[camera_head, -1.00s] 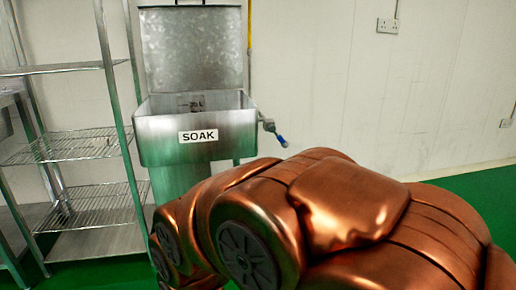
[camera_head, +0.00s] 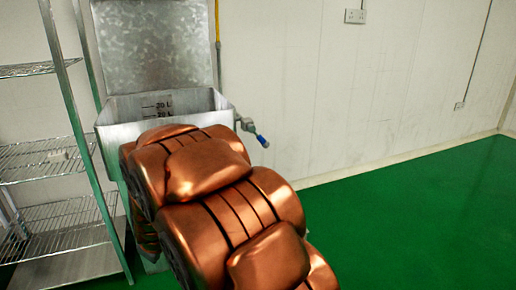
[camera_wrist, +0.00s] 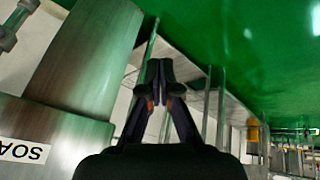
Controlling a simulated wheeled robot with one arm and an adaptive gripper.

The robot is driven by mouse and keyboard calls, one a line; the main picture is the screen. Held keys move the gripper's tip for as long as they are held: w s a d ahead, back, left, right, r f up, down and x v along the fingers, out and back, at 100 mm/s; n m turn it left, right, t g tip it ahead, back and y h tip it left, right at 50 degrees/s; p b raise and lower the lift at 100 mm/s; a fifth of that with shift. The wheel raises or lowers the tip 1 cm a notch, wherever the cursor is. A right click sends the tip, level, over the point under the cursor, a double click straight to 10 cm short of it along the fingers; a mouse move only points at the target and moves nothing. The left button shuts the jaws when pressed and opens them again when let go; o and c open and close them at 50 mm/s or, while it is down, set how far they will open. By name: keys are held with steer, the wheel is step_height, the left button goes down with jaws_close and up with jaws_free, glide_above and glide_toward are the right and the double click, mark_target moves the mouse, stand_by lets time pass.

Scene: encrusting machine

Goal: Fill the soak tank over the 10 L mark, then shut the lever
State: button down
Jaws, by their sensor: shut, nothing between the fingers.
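The steel soak tank (camera_head: 112,112) stands against the wall in the head view, with volume marks on its inner back wall. One mark reads 20 L; the lower ones are hidden or too small to read. The lever (camera_head: 262,141), with a blue grip, sticks out from a valve at the tank's right side. My copper arm covers the tank's front. In the wrist view, my gripper (camera_wrist: 161,70) is shut and empty. The tank's SOAK label (camera_wrist: 22,150) shows at lower left there, and a metal fitting (camera_wrist: 12,28) at upper left. The water level cannot be seen.
A wire shelf rack (camera_head: 62,160) stands close to the tank's left side. A yellow pipe (camera_head: 217,25) runs down the wall behind the tank. The green floor (camera_head: 420,215) to the right is clear.

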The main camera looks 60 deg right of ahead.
steer(key=w+d+r+t+h, duration=0.1)
steer(key=w+d+h, duration=0.1)
steer(key=w+d, duration=0.35)
steer(key=w+d+t+h, duration=0.2)
steer(key=d, duration=0.6)
steer(key=n+g+h, duration=0.1)
steer(key=n+h, duration=0.1)
steer(key=h, duration=1)
glide_toward(258, 136)
steer(key=w+d+f, duration=0.5)
steer(key=d, duration=0.1)
steer(key=s+d+b, duration=0.1)
steer(key=d+b, duration=0.1)
steer(key=shift+s+d+r, duration=0.15)
steer(key=shift+s+d, duration=0.05)
steer(key=shift+s, duration=0.2)
steer(key=shift+d+r+n+p, duration=0.1)
steer(key=shift+n+p, duration=0.3)
steer(key=shift+p, duration=0.05)
